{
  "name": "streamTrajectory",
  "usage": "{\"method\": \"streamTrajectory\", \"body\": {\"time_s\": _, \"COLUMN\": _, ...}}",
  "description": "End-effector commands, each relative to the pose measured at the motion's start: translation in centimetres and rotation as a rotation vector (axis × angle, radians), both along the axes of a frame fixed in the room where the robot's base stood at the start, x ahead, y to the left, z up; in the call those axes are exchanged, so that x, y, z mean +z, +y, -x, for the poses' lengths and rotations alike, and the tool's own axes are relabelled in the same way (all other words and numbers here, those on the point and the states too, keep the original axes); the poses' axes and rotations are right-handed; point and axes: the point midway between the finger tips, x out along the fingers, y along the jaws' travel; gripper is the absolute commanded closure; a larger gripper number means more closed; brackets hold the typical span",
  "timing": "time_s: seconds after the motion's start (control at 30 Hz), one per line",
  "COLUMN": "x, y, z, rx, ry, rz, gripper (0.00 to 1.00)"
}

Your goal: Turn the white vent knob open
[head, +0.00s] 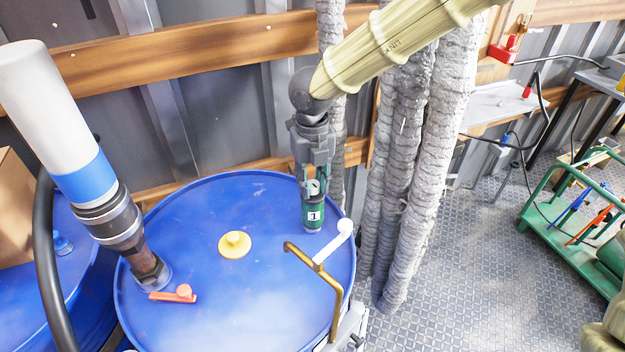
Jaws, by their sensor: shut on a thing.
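A white lever (326,249) with a round white knob (345,226) at its upper end sits on a brass pipe at the blue drum's (165,220) right side. I take it for the vent knob. My gripper (313,192) points down over the drum's back right part, left of and behind the white knob in the picture. It is shut on a green cylindrical piece (313,222) with a white label reading "1". The green piece's lower end is close to the drum top; I cannot tell if it touches. A gap shows between it and the white knob.
A yellow cap (235,244) and a red handle (175,295) are on the drum top. A thick white and blue pipe (85,170) rises at left. Grey wrapped pipes (420,180) stand right of my gripper. A green cart (575,225) stands far right; the floor between is clear.

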Motion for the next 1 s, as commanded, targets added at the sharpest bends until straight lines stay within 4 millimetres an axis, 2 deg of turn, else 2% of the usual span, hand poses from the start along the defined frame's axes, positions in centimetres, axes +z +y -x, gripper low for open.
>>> {"method": "streamTrajectory", "body": {"time_s": 0.53, "x": 0.05, "y": 0.03, "z": -0.04, "rx": 0.055, "ry": -0.001, "rz": 0.000, "gripper": 0.95}}
{"method": "streamTrajectory", "body": {"time_s": 0.57, "x": 0.05, "y": 0.03, "z": -0.04, "rx": 0.055, "ry": -0.001, "rz": 0.000, "gripper": 0.70}}
{"method": "streamTrajectory", "body": {"time_s": 0.67, "x": 0.05, "y": 0.03, "z": -0.05, "rx": 0.055, "ry": -0.001, "rz": 0.000, "gripper": 0.51}}
{"method": "streamTrajectory", "body": {"time_s": 1.0, "x": 0.11, "y": 0.03, "z": -0.04, "rx": 0.055, "ry": -0.001, "rz": 0.000, "gripper": 0.49}}
